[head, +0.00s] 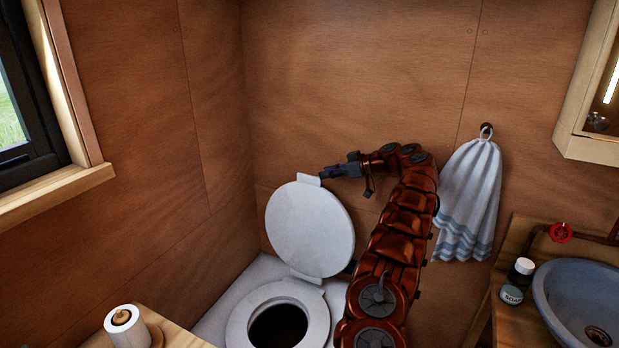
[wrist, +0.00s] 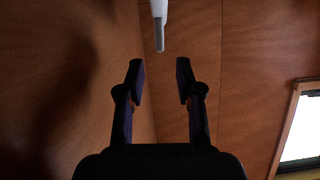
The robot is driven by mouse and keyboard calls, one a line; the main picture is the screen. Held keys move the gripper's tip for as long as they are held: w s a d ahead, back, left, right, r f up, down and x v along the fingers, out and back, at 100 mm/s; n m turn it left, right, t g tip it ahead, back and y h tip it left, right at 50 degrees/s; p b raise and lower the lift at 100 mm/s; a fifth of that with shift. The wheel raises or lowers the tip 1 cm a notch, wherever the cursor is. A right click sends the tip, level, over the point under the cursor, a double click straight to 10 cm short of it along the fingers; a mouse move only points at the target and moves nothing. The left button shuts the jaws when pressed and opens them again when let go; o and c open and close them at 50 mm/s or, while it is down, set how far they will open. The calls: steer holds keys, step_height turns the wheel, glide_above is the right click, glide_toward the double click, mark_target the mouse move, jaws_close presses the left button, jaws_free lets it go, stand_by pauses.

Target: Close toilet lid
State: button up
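The toilet lid (head: 310,230) is a round white disc standing raised, leaning back above the toilet seat (head: 238,330). A small tab (head: 308,179) sticks up from its top edge. My gripper (head: 324,174) is at the right of this tab, at the lid's top, pointing left. In the wrist view my gripper (wrist: 160,80) has its two fingers apart with nothing between them. A thin white and grey edge (wrist: 159,28), which looks like the lid seen edge-on, lies just beyond the fingertips. Whether the gripper touches the lid cannot be told.
A blue-white towel (head: 468,200) hangs on the wall right of my arm. A basin (head: 585,295) and soap bottle (head: 516,282) stand at the right. A paper roll (head: 127,328) stands on a wooden ledge at lower left. Wooden walls are close behind the toilet.

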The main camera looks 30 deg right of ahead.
mark_target(309, 177)
steer(key=shift+p+x, duration=1.3)
steer(key=shift+x, duration=2.6)
steer(key=shift+s+f, duration=0.1)
steer(key=shift+c, duration=0.2)
jaws_close()
